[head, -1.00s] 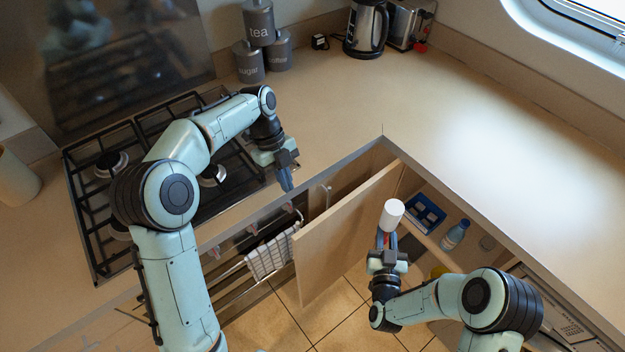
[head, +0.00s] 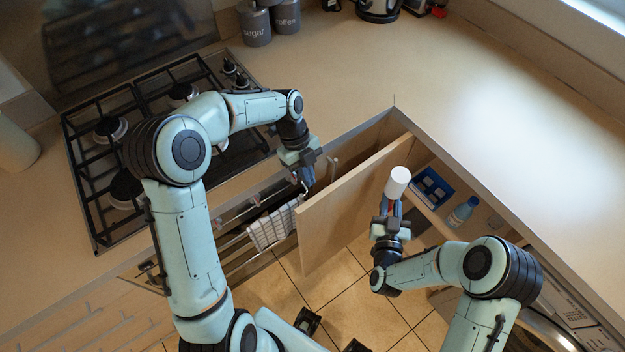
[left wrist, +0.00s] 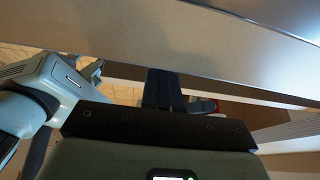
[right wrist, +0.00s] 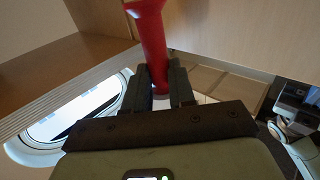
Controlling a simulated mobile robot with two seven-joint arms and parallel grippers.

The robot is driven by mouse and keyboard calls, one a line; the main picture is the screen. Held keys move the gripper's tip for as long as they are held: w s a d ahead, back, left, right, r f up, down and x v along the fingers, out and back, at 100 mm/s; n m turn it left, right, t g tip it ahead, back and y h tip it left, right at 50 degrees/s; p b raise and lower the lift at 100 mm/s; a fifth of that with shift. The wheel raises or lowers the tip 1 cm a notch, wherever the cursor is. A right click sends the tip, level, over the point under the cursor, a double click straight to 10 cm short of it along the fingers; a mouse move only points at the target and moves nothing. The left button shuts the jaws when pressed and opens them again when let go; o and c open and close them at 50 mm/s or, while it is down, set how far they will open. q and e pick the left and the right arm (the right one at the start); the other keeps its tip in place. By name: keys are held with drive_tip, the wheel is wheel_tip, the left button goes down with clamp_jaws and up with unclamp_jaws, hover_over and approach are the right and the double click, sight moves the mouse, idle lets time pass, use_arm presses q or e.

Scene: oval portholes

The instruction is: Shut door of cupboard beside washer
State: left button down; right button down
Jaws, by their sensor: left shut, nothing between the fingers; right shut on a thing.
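The cupboard door (head: 350,205) is a pale wooden panel. It stands open, jutting out from the counter corner. Behind it to the right is the open cupboard (head: 430,212), with the washer (head: 545,328) farther right at the lower edge. My left gripper (head: 307,183) is shut and empty, just left of the door's free end; touching cannot be told. Its fingers show in the left wrist view (left wrist: 163,90). My right gripper (head: 390,212) is shut on a red item (right wrist: 152,45) with a white cylindrical top (head: 397,181), between door and cupboard opening.
A blue box (head: 432,188) and a bottle (head: 462,211) stand in the cupboard. A checked towel (head: 272,231) hangs on the rail left of the door. The hob (head: 150,130) lies behind my left arm. The tiled floor (head: 345,300) below the door is clear.

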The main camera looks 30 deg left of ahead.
use_arm(q)
drive_tip(key=shift+s+d, duration=0.2)
drive_tip(key=shift+d, duration=0.3)
drive_tip(key=shift+s+d, duration=0.2)
drive_tip(key=shift+d, duration=0.3)
drive_tip(key=shift+d, duration=0.15)
